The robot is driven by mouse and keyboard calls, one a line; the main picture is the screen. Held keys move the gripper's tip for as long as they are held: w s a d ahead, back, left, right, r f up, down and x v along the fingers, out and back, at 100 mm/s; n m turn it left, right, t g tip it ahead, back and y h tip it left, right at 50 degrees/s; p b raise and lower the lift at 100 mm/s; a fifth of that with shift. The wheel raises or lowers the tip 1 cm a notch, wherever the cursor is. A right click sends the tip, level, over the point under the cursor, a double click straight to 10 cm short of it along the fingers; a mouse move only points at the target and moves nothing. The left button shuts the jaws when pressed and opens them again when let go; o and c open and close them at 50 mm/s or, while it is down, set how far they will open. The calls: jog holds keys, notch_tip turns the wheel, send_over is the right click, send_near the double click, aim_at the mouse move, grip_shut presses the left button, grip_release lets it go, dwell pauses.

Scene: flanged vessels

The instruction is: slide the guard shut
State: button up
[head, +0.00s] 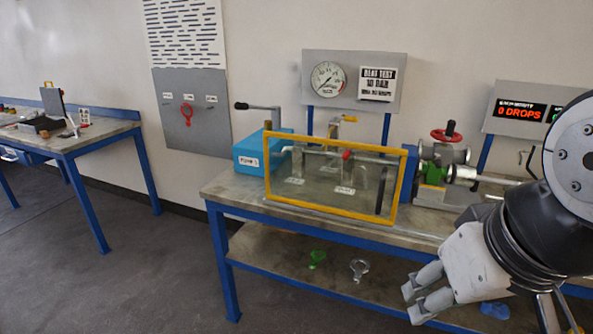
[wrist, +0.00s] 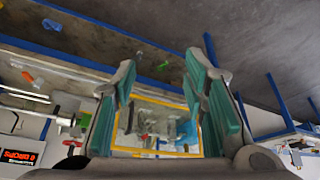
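The guard is a clear panel in a yellow frame (head: 335,209), standing along the front of the middle bench. A dark upright bar (head: 380,191), which looks like its handle, is near its right end. Behind the panel are a pipe with a red knob and upright fittings. My gripper (head: 413,302) is low at the right, in front of the bench and apart from the guard. In the wrist view my gripper (wrist: 162,62) is open and empty, its fingers wide apart. The yellow frame (wrist: 155,98) shows between and beyond them, the view looking turned over.
A blue pump box (head: 250,152) stands at the guard's left end. A valve with a red handwheel (head: 446,135) stands to its right. A gauge board (head: 353,82) rises behind. The lower shelf (head: 285,255) holds green and grey loose parts. Open floor lies left of the bench.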

dwell(0.7)
jog(key=shift+c, duration=0.6)
jog(key=w+d+f+n+g+h, duration=0.4)
jog(key=w+d+n, duration=0.2)
jog(key=w, duration=0.5)
jog(key=n+t+h, duration=0.8)
jog(key=n+h, duration=0.4)
jog(key=n, duration=0.6)
send_near(379, 193)
jog(key=x, duration=1.1)
jog(key=shift+a, duration=0.1)
